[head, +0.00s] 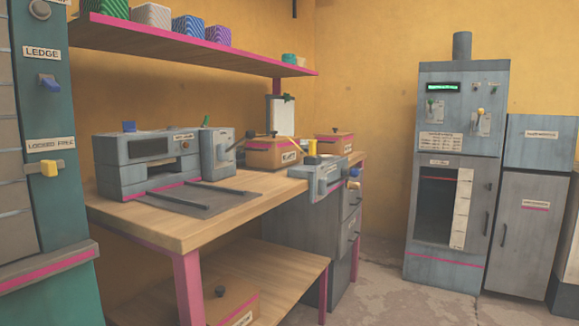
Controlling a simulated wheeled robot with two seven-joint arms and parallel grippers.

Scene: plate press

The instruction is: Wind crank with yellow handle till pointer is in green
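A yellow upright grip (312,147) shows at the right end of the workbench, above a small grey device (322,180) clamped at the bench edge. It looks like a crank handle, but the crank arm is too small to make out clearly. A tan knob (354,184) sticks out on the right of this device. I cannot make out a pointer or a green zone. A grey plate press (160,157) stands on the left part of the bench. Neither of my grippers is in view.
The wooden workbench (150,226) has pink legs and a shelf (200,38) above. Lidded boxes (272,153) stand on it. A tall grey cabinet (460,140) stands at right. Floor (375,290) between is clear.

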